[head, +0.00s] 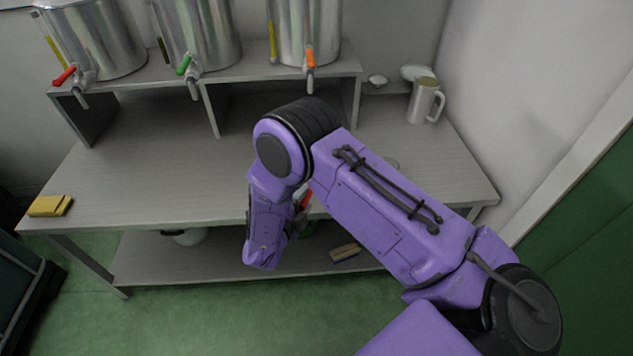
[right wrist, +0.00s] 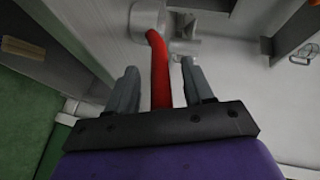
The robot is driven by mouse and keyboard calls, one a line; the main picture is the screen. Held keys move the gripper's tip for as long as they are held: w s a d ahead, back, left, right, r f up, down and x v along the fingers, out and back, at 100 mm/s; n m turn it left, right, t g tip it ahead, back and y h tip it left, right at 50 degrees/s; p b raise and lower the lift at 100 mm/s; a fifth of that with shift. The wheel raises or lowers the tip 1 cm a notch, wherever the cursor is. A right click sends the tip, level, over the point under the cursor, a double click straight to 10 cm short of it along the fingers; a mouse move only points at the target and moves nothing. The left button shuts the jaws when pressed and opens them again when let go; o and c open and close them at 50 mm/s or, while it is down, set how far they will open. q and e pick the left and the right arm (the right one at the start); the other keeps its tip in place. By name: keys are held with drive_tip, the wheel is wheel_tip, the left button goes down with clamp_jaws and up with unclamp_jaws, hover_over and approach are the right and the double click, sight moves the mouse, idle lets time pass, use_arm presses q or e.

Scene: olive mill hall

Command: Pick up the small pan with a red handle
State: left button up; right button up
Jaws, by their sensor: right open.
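The pan's red handle (right wrist: 159,65) shows in the right wrist view, running between the two fingers of my right gripper (right wrist: 158,84). A finger stands on each side of it with visible gaps, so the jaws are open around the handle. The pale grey pan body (right wrist: 150,14) is at the top of that view, only partly visible. In the head view a short piece of the red handle (head: 305,199) shows near the front edge of the table, beside my right forearm; the pan body is hidden behind my arm there. My left gripper is not in view.
The grey table (head: 150,190) carries a raised shelf with steel tanks. A yellow sponge (head: 50,206) lies at its left corner, a metal jug (head: 426,101) at the back right. A wooden brush (head: 346,252) lies on the lower shelf. The tabletop's left side is largely clear.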

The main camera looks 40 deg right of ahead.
drive_tip(key=shift+x, duration=1.1)
clamp_jaws()
drive_tip(key=shift+r, duration=0.1)
